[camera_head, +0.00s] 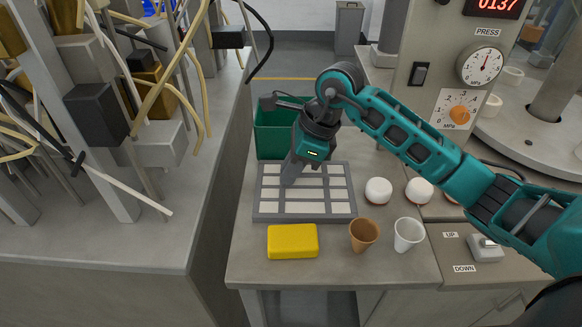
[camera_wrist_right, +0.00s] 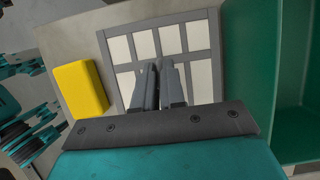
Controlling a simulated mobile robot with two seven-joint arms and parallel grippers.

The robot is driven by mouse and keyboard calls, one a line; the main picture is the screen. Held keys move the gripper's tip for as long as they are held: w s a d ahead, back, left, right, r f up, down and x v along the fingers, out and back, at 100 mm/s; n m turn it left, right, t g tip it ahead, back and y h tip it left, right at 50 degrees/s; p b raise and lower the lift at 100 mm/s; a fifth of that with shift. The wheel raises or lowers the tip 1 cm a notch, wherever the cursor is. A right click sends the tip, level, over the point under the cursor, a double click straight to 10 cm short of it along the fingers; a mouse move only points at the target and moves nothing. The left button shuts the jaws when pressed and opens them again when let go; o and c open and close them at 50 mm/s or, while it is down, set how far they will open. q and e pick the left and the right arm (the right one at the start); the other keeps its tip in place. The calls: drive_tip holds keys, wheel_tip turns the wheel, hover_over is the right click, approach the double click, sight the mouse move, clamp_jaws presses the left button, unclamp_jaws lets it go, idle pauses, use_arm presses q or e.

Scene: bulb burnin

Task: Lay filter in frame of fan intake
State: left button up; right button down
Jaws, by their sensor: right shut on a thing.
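A flat grey grid with white panels (camera_head: 262,205), which looks like the filter, lies level at the counter's middle, its thick grey edge facing front. I cannot tell a separate intake frame from it. My right gripper (camera_head: 288,181) reaches down onto its left-middle part. In the wrist view the narrow grey fingers (camera_wrist_right: 160,66) are close together over the grid (camera_wrist_right: 172,41), shut on it, apparently at a grey bar. The fingertips hide the exact contact. My left gripper is in neither view.
A green bin (camera_head: 270,135) stands behind the grid. A yellow block (camera_head: 292,241), a brown cup (camera_head: 363,235) and a white cup (camera_head: 408,234) stand in front. White round pieces (camera_head: 378,190) sit at the right. Wires crowd the left bench.

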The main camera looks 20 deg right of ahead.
drive_tip(key=shift+r, duration=0.1)
drive_tip(key=shift+f, duration=0.2)
drive_tip(key=c, duration=1.2)
unclamp_jaws()
drive_tip(key=shift+r, duration=0.2)
